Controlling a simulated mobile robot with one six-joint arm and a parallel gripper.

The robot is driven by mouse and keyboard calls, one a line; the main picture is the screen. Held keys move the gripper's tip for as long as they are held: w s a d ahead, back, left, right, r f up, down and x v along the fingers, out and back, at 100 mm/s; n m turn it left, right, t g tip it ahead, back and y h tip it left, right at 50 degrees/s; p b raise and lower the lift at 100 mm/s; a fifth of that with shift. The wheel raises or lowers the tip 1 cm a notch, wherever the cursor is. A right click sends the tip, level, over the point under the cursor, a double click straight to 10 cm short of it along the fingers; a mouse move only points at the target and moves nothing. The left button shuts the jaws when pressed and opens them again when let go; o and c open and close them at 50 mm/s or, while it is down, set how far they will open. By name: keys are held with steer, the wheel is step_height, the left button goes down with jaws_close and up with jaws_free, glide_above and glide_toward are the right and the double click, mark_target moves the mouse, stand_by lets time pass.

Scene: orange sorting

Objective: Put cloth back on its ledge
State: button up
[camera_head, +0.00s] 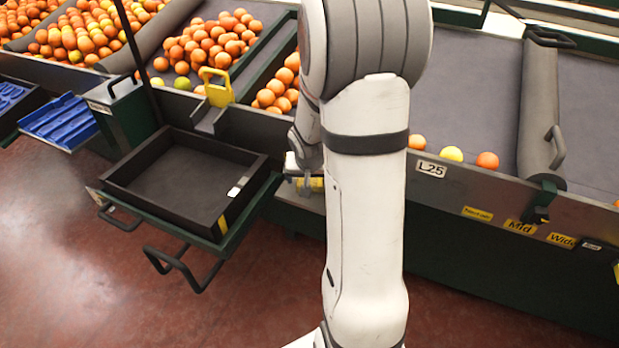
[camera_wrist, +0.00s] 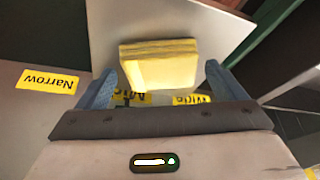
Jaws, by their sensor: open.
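The yellow folded cloth (camera_wrist: 160,65) lies flat against a pale grey ledge-like plate (camera_wrist: 115,25) in the wrist view. My gripper (camera_wrist: 159,70) is open, with one blue-grey finger on each side of the cloth and a gap visible on both sides. In the head view my gripper (camera_head: 304,180) is low beside the sorting table's front, partly hidden by my arm. A small yellow patch (camera_head: 316,185) shows right by it, probably the cloth or a label; I cannot tell which.
A dark empty tray (camera_head: 180,178) stands left of my gripper. A yellow bracket (camera_head: 217,88) stands on the table edge behind it. Oranges (camera_head: 210,42) fill the lanes behind. Yellow labels, one reading Narrow (camera_wrist: 47,81), sit near the plate. Red floor (camera_head: 60,260) is clear at left.

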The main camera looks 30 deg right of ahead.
steer(key=p+v, duration=0.3)
steer(key=v, duration=0.8)
steer(key=s+a+r+n+g+y, duration=0.1)
steer(key=s+a+r+n, duration=0.2)
steer(key=s+a, duration=0.3)
steer(key=s+a+r+n+y, duration=0.1)
steer(key=s+a+r+n, duration=0.1)
steer(key=s+a, duration=0.5)
steer(key=shift+s+a+r+n+g, duration=0.35)
steer(key=shift+s+r, duration=0.4)
steer(key=shift+s, duration=0.45)
